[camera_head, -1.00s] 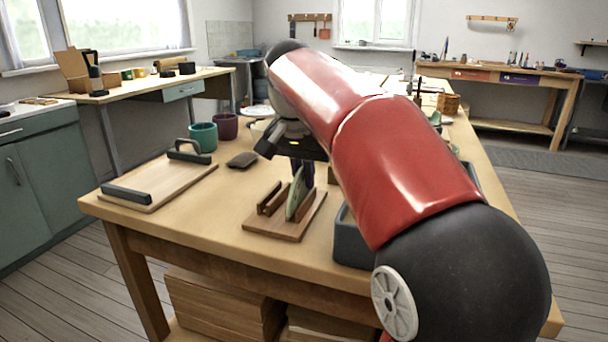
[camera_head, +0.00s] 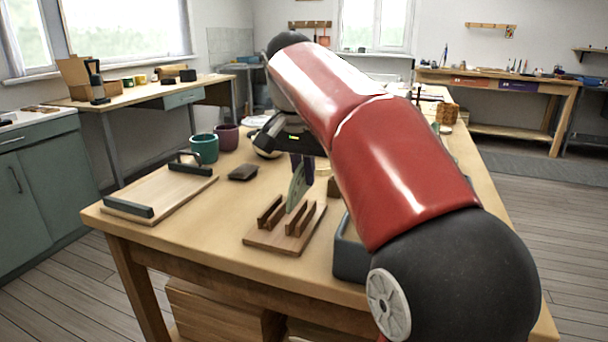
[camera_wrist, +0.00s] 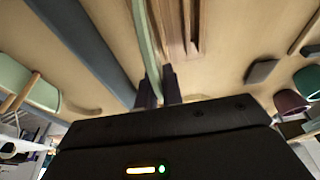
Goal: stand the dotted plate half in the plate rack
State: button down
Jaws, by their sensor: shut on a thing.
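The pale green plate half (camera_head: 297,188) stands on edge, close to upright, in my gripper (camera_head: 302,166). The gripper is shut on its upper part, and the plate's edge shows as a green strip (camera_wrist: 146,40) at the fingertips (camera_wrist: 158,88) in the wrist view. The wooden plate rack (camera_head: 268,240) is under it, with upright slats on a flat base. The plate's lower tip overlaps the slats in the head view; I cannot tell whether it is inside a slot or just above. In the wrist view the rack (camera_wrist: 190,30) lies right of the plate. No dots are discernible.
A grey bin (camera_head: 347,255) stands close right of the rack, partly hidden by my arm. A wooden tray with black handles (camera_head: 160,193), a dark block (camera_head: 243,173), a teal mug (camera_head: 204,148) and a purple mug (camera_head: 227,137) are left. Table in front of the tray is clear.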

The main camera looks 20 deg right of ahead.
aim_at(304, 194)
jog(key=shift+f, duration=0.1)
jog(key=shift+f+b, duration=0.55)
jog(key=shift+f, duration=0.2)
jog(key=shift+r, duration=0.1)
dwell(0.4)
jog(key=shift+f+p, duration=0.55)
jog(key=shift+f, duration=0.05)
dwell(2.2)
jog(key=shift+f+b, duration=0.45)
jog(key=shift+f, duration=0.6)
dwell(1.4)
dwell(0.5)
jog(key=c, duration=1.5)
grip_release()
